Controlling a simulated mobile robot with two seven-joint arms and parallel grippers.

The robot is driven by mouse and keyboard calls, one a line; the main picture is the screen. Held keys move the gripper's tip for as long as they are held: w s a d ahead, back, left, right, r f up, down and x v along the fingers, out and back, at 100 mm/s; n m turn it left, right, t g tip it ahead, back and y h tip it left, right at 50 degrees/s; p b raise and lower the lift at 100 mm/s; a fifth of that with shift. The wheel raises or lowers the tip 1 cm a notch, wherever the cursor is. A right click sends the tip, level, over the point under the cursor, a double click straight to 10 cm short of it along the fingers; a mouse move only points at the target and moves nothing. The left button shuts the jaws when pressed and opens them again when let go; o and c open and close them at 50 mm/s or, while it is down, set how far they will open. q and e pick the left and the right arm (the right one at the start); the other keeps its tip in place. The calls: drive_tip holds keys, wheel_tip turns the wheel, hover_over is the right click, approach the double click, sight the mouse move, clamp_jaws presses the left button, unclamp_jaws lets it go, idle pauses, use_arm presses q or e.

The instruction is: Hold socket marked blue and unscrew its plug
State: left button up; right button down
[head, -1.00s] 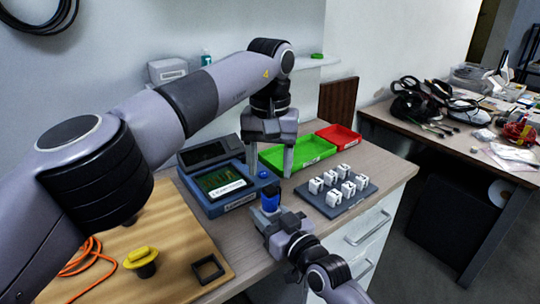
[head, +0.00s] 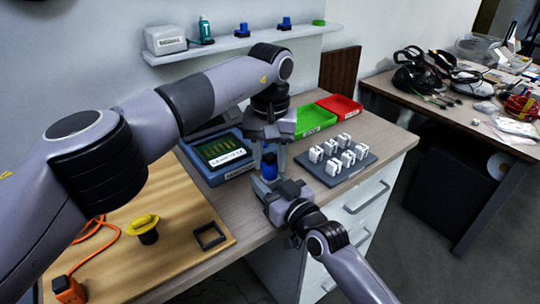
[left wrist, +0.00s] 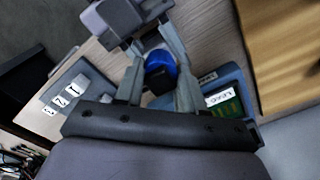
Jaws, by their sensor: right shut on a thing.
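A blue plug (head: 269,162) sits upright on a socket (head: 266,184) above the bench's front part. My right gripper (head: 270,188) is shut on the socket, coming in from the front right. My left gripper (head: 269,158) points down from above, open, with one finger on each side of the blue plug. In the left wrist view the plug's round blue top (left wrist: 160,70) lies between the two fingers, with small gaps showing. The socket's own marking is hidden.
Behind stand a green tray (head: 316,120), a red tray (head: 341,106) and a blue-framed device (head: 234,171). A grey rack (head: 352,168) of white labelled blocks is at right. The wooden board (head: 180,258) holds a yellow-topped part (head: 143,224) and square frame (head: 209,236). Blue-topped parts stand on the shelf (head: 215,44).

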use_arm(q)
drive_tip(key=n, duration=1.4)
drive_tip(key=shift+n, duration=0.4)
drive_tip(key=n, duration=0.4)
drive_tip(key=shift+r+n, duration=0.1)
drive_tip(key=shift+n, duration=0.2)
drive_tip(key=n, duration=3.1)
drive_tip(key=shift+r+n, duration=0.1)
drive_tip(key=shift+n, duration=0.3)
drive_tip(key=n, duration=0.3)
